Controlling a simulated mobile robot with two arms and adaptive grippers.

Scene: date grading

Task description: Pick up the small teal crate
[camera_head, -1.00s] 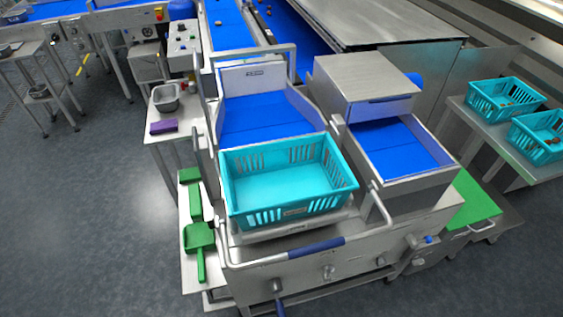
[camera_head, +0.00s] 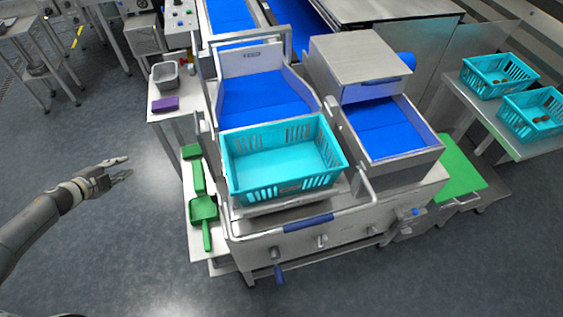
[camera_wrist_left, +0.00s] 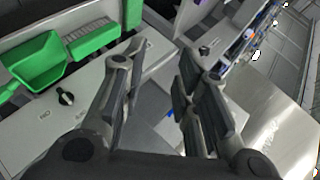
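An empty teal crate (camera_head: 287,188) sits upright on the front ledge of the steel machine in the head view. I cannot tell by size alone which one is the small crate. My left gripper (camera_head: 128,166) is over the floor at the left, well apart from every crate. It also shows in the wrist view (camera_wrist_left: 158,85), fingers spread with nothing between them. My right gripper is not in view.
A green dustpan (camera_head: 203,208) lies on a narrow side shelf left of the machine; it also shows in the wrist view (camera_wrist_left: 38,62). A metal rail (camera_head: 345,212) runs before the empty crate. A purple block (camera_head: 165,104) is on a small table. The left floor is clear.

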